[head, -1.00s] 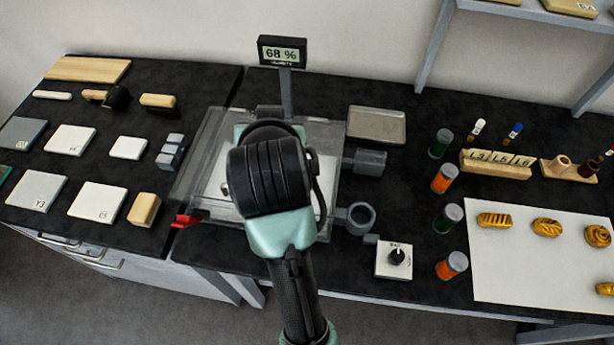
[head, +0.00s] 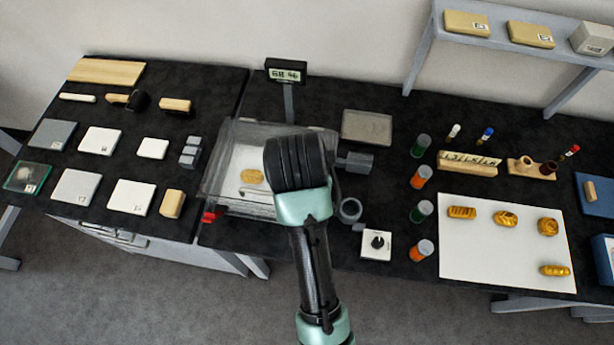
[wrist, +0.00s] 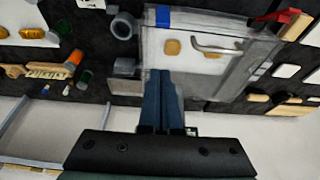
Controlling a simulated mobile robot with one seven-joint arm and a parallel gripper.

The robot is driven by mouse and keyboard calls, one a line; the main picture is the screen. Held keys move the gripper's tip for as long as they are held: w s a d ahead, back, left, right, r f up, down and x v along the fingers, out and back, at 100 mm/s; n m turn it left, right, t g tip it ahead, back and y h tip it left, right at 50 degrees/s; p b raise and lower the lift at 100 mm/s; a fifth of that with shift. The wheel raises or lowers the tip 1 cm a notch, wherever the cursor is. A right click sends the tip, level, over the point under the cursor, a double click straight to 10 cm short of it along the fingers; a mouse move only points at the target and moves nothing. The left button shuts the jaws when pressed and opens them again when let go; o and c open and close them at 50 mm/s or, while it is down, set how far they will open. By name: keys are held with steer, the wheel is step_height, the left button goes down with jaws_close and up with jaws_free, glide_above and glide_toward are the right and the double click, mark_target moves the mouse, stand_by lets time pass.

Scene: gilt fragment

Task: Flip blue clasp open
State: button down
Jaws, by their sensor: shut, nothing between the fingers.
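The blue clasp (wrist: 163,17) is a small blue block on the edge of the clear chamber (wrist: 260,55), at the top of the wrist view. In the head view my arm hides it. A red clasp (head: 211,216) sits at the chamber's front left corner and sticks out in the wrist view (wrist: 288,20). The chamber (head: 225,150) looks closed, with a gold fragment (head: 252,176) on a white surface inside. My gripper (wrist: 165,73) is shut and empty over the chamber, its tips apart from the blue clasp in the picture. The head view hides its fingers.
A grey ring holder (head: 350,209) and a knob box (head: 376,245) stand right of the chamber. A metal handle (wrist: 215,49) crosses it in the wrist view. Orange and green vials (head: 420,178) and a white sheet (head: 500,255) lie further right. Tiles (head: 100,140) fill the left table.

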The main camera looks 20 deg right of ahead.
steer(key=p+x, duration=0.1)
steer(key=x, duration=0.9)
steer(key=shift+p, duration=0.35)
steer(key=s+a+p, duration=0.1)
steer(key=s+p, duration=0.1)
steer(key=shift+s+a+r, duration=0.1)
steer(key=shift+s+a, duration=0.2)
steer(key=shift+a, duration=0.1)
steer(key=shift+s+a, duration=0.25)
steer(key=shift+s, duration=0.15)
steer(key=shift+w, duration=0.15)
